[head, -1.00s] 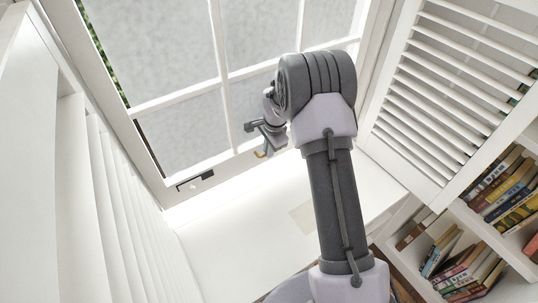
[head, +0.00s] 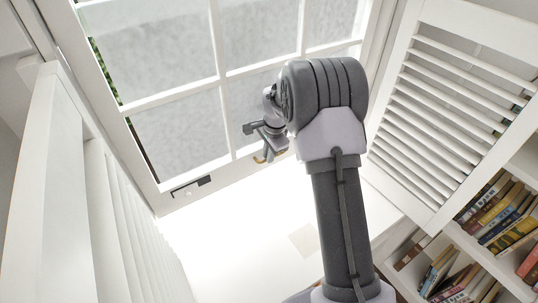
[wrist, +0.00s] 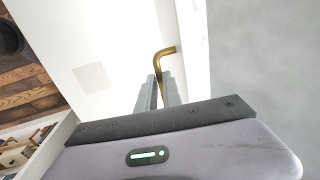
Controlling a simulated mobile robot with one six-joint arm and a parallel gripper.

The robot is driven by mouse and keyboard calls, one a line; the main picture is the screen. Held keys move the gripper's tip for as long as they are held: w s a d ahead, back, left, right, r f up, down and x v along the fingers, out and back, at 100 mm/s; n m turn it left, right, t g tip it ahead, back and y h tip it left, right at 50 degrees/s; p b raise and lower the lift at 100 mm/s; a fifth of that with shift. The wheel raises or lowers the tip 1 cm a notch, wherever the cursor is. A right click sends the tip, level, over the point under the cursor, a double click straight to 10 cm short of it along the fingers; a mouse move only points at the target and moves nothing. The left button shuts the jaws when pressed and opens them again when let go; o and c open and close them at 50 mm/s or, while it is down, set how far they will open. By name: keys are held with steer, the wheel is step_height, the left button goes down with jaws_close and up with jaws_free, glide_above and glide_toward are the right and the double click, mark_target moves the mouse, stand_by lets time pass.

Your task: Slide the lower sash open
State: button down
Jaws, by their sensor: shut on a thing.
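The white lower sash (head: 222,80) with grey, frosted-looking panes fills the upper middle of the head view. Its bottom rail (head: 240,172) runs above a brightly lit sill. My gripper (head: 267,148) is at this rail, to the left of my large arm joint. A bent brass handle (head: 261,158) shows just beneath the fingers. In the wrist view my gripper (wrist: 158,90) is shut on the brass handle (wrist: 162,54), whose hooked end sticks out beyond the fingertips. The gripped part is hidden between the fingers.
A louvred white shutter (head: 450,110) stands open on the right, and another (head: 112,225) on the left. A bookshelf (head: 500,215) is at the lower right. The white sill (head: 245,245) is clear apart from a pale square patch (head: 304,240).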

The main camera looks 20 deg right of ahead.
steer(key=c, duration=1.5)
jaws_free()
steer(key=s+r+p, duration=0.3)
steer(key=r, duration=1.4)
steer(key=shift+s+d+p, duration=0.15)
steer(key=shift+d+p, duration=0.15)
steer(key=shift+d, duration=0.05)
steer(key=s+a+r+n+t+b, duration=0.1)
steer(key=s+a+r+n+b, duration=0.25)
steer(key=s, duration=0.55)
steer(key=s+a+n+t+b, duration=0.1)
steer(key=s+a+n+b, duration=0.2)
steer(key=s+a+b, duration=0.35)
steer(key=s+a+f+n+b, duration=0.1)
steer(key=s+a+f+n, duration=0.1)
steer(key=s, duration=0.5)
steer(key=s+a+f+n+t+y+b, duration=0.1)
steer(key=s+a+f+n, duration=0.1)
steer(key=s, duration=0.6)
steer(key=shift+a+f+n+t+y+b, duration=0.25)
steer(key=shift+f+n+b, duration=0.2)
steer(key=shift+f, duration=0.5)
